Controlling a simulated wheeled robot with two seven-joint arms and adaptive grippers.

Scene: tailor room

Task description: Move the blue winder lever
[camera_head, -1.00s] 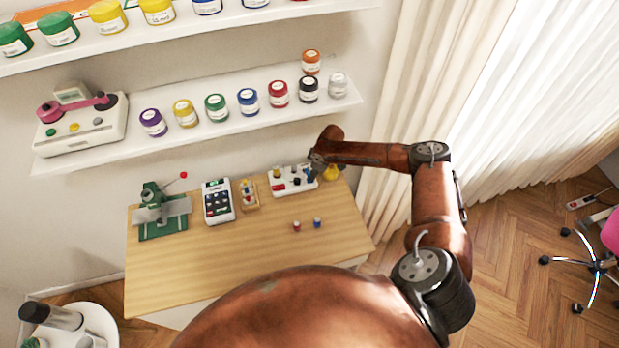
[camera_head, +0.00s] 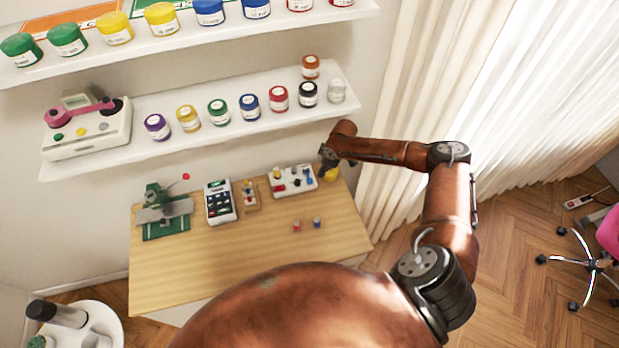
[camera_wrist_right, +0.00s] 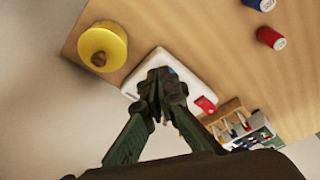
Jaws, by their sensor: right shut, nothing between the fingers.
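The white winder (camera_head: 281,190) stands at the back right of the wooden table, with a yellow piece, a red piece and small dark parts on top. A blue piece (camera_head: 309,176), which looks like the winder lever, stands at its right end. My right gripper (camera_head: 328,162) is just up and right of that end, apart from it in the picture. In the right wrist view my right gripper (camera_wrist_right: 161,76) is shut and empty over the winder (camera_wrist_right: 187,77). My left gripper is not in view.
A yellow round object (camera_head: 329,174) sits close beside the winder. A small wooden rack (camera_head: 250,206), a keypad device (camera_head: 220,214) and a green machine (camera_head: 163,232) stand to the left. A shelf (camera_head: 180,143) hangs above.

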